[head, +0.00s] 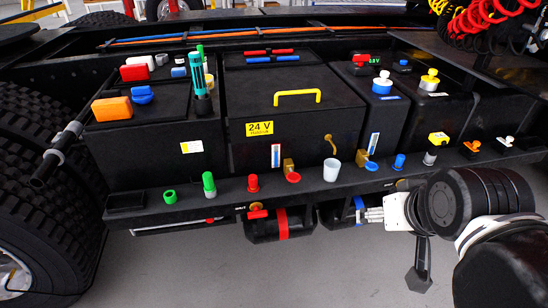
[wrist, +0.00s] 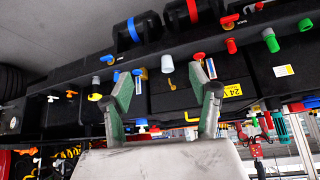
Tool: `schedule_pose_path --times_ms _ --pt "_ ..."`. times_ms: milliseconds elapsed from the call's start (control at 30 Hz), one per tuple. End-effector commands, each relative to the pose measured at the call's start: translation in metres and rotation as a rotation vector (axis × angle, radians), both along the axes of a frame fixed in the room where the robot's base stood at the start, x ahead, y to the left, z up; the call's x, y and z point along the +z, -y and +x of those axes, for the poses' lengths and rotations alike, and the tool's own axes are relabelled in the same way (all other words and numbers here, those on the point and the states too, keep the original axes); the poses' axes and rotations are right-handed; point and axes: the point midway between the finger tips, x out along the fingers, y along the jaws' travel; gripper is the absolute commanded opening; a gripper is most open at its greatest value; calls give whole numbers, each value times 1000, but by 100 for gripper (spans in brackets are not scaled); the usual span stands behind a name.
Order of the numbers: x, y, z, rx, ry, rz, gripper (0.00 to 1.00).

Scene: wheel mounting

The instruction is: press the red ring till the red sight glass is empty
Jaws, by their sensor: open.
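The red ring (head: 293,177) sits under a brass fitting on the front ledge of the black chassis box, left of the white cup. It also shows in the wrist view (wrist: 199,57), near the right finger. The red-marked sight glass (head: 276,156) is a narrow upright strip on the box face just left of the ring. Its level is too small to read. My gripper (wrist: 160,74) is open and empty, its two green-grey fingers wide apart below the ledge parts. In the head view it is at the lower right, apart from the ring.
A white cup (head: 332,169) and a blue ring (head: 371,166) with its own sight glass (head: 374,142) stand to the right. A red knob (head: 253,183) and green caps are to the left. Tanks with red (head: 283,222) and blue bands hang below the ledge.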

Motion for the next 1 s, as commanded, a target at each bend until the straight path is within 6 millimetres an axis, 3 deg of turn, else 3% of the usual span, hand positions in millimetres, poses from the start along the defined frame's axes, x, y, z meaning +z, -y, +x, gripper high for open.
schedule_pose_path --times_ms 33,167,400,700,1000 --pt "0 0 0 2 -1 -1 49" --pt "4 -1 6 24 -10 -15 31" --pt "24 -8 36 159 -64 -91 0" --pt "43 -21 86 378 -144 -203 0" --pt "50 -38 140 606 -219 -301 0"
